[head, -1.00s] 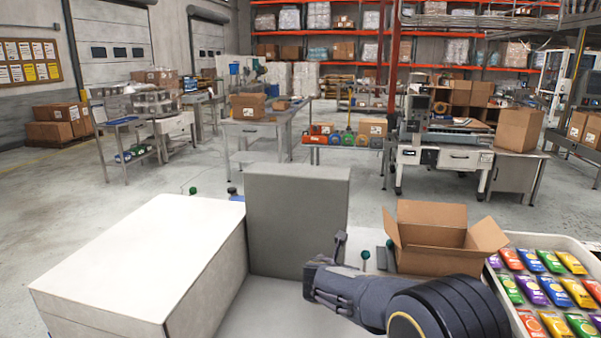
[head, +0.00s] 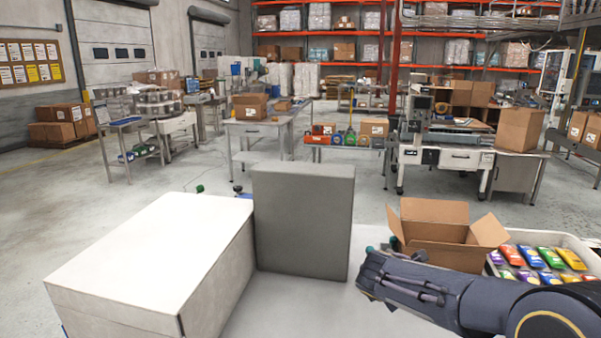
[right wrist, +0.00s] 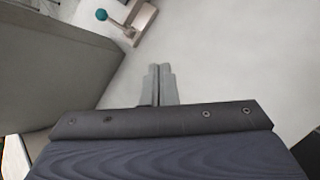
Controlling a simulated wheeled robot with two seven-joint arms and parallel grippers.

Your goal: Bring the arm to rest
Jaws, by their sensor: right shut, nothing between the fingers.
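My right arm (head: 430,290) comes in from the right in the head view, low over the white worktop. Its fingertips are hard to make out there. In the right wrist view my right gripper (right wrist: 161,84) is shut and empty, its two grey fingers side by side above the pale worktop. No object touches the fingers. My left arm and gripper are not in view.
A grey upright panel (head: 303,220) stands left of my right arm, beside a white box (head: 150,265). An open carton (head: 438,234) and a tray of colourful packets (head: 520,238) stand behind the arm. A teal-knobbed lever (right wrist: 101,15) shows in the wrist view.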

